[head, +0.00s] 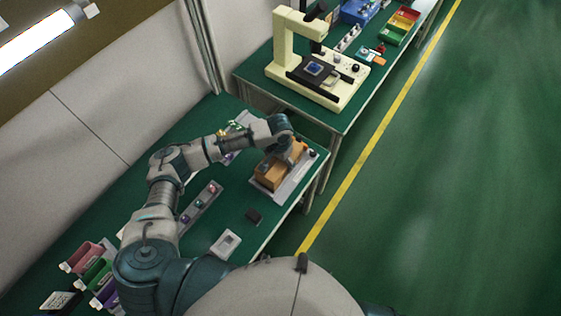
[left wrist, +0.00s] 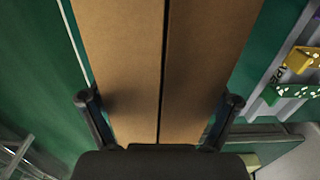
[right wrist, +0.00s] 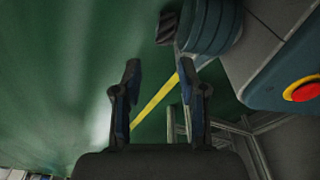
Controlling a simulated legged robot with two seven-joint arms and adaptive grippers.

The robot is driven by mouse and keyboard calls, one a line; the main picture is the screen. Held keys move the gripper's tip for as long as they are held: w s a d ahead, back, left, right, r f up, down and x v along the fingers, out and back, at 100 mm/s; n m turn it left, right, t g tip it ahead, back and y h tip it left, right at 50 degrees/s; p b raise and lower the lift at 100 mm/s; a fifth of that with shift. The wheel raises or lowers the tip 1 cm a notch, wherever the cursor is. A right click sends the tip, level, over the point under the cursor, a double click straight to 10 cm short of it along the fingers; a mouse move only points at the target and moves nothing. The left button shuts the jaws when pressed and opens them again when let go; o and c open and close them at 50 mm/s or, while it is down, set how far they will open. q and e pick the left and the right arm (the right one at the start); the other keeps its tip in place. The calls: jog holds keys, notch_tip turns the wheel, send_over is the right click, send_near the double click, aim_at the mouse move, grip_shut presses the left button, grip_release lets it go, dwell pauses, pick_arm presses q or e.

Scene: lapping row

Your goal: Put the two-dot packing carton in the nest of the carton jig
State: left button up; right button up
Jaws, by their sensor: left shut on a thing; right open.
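The packing carton (head: 270,175) is a long orange-brown box at the right edge of the green bench in the head view. In the left wrist view the carton (left wrist: 120,60) fills the middle, with a dark seam along it. My left gripper (head: 293,150) is shut on the carton, one finger on each side of it. The carton jig (head: 291,189) shows as a grey plate beside and under the carton. I cannot tell whether the carton is seated in the nest. Its dots are not visible. My right gripper (right wrist: 160,92) is open and empty over the green floor.
Coloured bins (head: 96,270) stand at lower left. A cream machine (head: 318,75) stands on the far bench. The right-hand floor is clear.

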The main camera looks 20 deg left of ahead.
pick_arm(q)
jog(key=o, duration=0.8)
jog(key=shift+s+d, duration=0.1)
jog(key=shift+s, duration=0.05)
jog(key=shift+o, duration=0.7)
jog(key=shift+a, duration=0.7)
jog(key=shift+d, duration=0.15)
notch_tip(320, 180, up, 11)
jog(key=shift+d+f+p, duration=0.1)
jog(key=shift+p, duration=0.6)
jog(key=shift+a+r, duration=0.2)
jog(key=shift+r, duration=0.35)
jog(key=shift+d, duration=0.15)
pick_arm(e)
jog(key=s, duration=0.2)
jog(key=s+f, duration=0.1)
jog(key=s, duration=0.1)
pick_arm(q)
jog(key=shift+d, duration=0.25)
pick_arm(e)
jog(key=shift+d, duration=0.1)
